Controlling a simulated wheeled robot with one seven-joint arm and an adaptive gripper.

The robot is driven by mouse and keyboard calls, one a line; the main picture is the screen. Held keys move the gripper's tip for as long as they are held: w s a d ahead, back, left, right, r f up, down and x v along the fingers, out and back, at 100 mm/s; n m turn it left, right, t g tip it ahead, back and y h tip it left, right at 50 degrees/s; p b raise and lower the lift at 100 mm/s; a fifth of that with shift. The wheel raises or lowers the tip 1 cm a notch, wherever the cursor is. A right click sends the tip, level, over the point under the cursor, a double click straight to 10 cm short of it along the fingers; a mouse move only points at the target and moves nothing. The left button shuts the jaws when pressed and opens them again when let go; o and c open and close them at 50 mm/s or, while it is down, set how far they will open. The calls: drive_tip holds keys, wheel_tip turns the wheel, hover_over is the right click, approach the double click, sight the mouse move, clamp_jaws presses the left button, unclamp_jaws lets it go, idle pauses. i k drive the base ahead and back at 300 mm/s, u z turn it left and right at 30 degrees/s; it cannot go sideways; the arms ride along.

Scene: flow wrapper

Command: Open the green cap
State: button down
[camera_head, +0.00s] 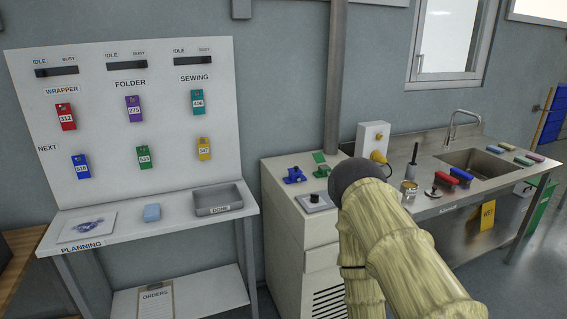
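A small green part (320,157), which may be the green cap, is on top of the white cabinet (284,214) by the wall pipe. A second green piece (322,171) lies just in front of it. I cannot tell whether they are joined or whether the cap is open or closed. My arm, in a pale yellow sleeve with a dark rounded joint, reaches in from the lower right and covers part of the cabinet's right side. My gripper does not show, so its distance from the green parts cannot be told.
A blue fixture (294,175) and a grey plate with a black knob (314,199) sit on the cabinet near the green parts. A white box (373,138) with a yellow plug stands behind my arm. The steel sink counter (428,163) is at right, the planning board (135,165) at left.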

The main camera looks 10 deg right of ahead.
sight(318, 157)
drive_tip(key=u, duration=0.45)
drive_tip(key=i, duration=1.05)
drive_tip(key=z, duration=0.5)
